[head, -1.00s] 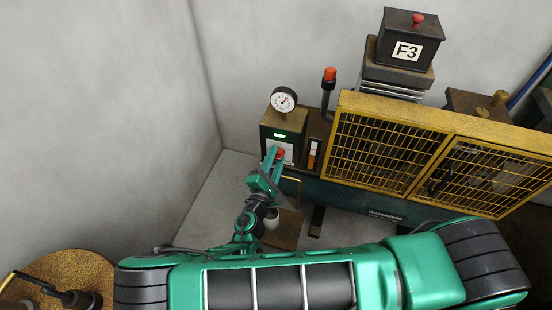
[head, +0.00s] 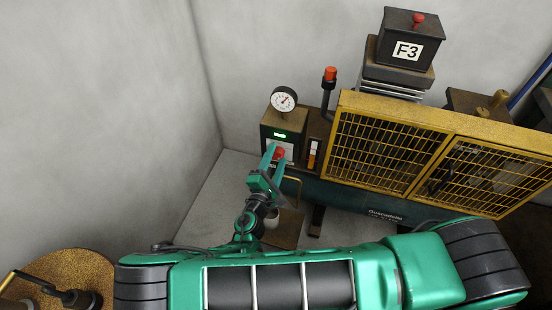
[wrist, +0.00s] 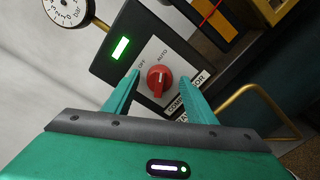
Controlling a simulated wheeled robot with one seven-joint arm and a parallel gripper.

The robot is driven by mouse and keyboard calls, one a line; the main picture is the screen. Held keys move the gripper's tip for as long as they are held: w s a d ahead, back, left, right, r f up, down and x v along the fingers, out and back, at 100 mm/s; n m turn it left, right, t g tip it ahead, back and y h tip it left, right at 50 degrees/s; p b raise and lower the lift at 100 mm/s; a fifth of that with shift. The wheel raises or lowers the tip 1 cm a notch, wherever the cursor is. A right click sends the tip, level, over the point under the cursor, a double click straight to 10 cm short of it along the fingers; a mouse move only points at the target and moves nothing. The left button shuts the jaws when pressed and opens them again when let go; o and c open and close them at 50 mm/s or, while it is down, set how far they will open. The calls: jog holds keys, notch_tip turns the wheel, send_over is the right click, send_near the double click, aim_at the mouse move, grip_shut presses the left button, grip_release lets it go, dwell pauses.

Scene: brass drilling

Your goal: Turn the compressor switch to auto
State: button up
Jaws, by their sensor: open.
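The compressor switch is a red rotary knob (wrist: 158,80) on a white plate marked OFF and AUTO in the wrist view. My gripper (wrist: 158,86) is open, with one green finger on each side of the knob.
A lit green display (wrist: 120,48) sits above the knob's plate. A dial gauge (head: 284,99) stands on top of the box. A yellow mesh guard (head: 385,153) is to the right, and a bent brass rail (wrist: 245,92) lies right of the gripper.

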jog(key=v, duration=1)
jog(key=shift+s, duration=0.3)
jog(key=shift+a, duration=0.1)
